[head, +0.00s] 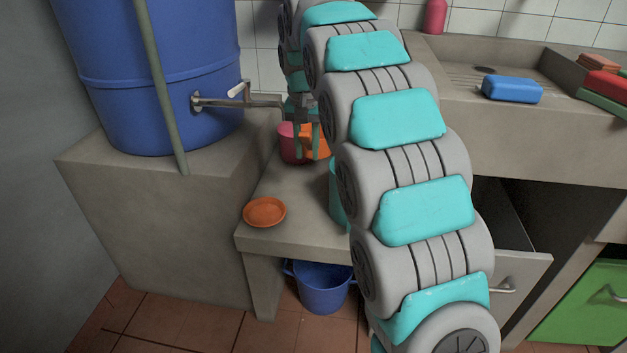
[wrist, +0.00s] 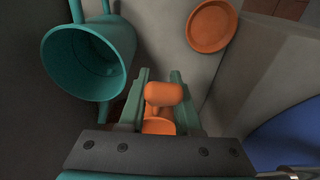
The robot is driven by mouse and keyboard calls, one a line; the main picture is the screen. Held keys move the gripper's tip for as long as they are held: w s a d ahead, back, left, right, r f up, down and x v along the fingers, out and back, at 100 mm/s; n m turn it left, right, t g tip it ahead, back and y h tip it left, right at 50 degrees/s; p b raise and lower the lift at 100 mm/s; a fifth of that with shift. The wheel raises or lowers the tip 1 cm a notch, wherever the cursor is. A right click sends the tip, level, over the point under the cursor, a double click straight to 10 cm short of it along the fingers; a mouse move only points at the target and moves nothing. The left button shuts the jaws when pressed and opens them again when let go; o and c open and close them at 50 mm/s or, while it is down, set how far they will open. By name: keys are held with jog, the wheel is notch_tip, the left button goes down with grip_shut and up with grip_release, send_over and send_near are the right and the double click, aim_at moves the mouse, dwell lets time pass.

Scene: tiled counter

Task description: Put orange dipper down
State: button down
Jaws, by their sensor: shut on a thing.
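The orange dipper (head: 318,143) is at the far part of the low concrete bench in the head view, partly hidden by my gripper (head: 307,140). In the wrist view, the dipper's rounded orange end (wrist: 165,94) lies between my fingers, with more orange below it. My gripper (wrist: 160,76) is shut on the dipper. I cannot tell whether the dipper touches the bench (head: 300,187). A pink cup (head: 289,146) stands just left of the dipper in the head view.
An orange dish (head: 265,212) lies near the bench's front left; it also shows in the wrist view (wrist: 211,27). A teal container (wrist: 88,60) stands nearby, mostly hidden by my arm in the head view. A tap (head: 235,99) juts from the blue barrel (head: 165,75).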

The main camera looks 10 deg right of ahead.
aim_at(305, 136)
notch_tip(305, 136, down, 10)
jog(key=shift+r, duration=0.15)
dwell(0.4)
jog(key=c, duration=0.6)
grip_release()
jog(key=r, duration=0.8)
jog(key=s+r, duration=0.1)
jog(key=r, duration=0.3)
jog(key=shift+a, duration=0.2)
jog(key=shift+s, duration=0.15)
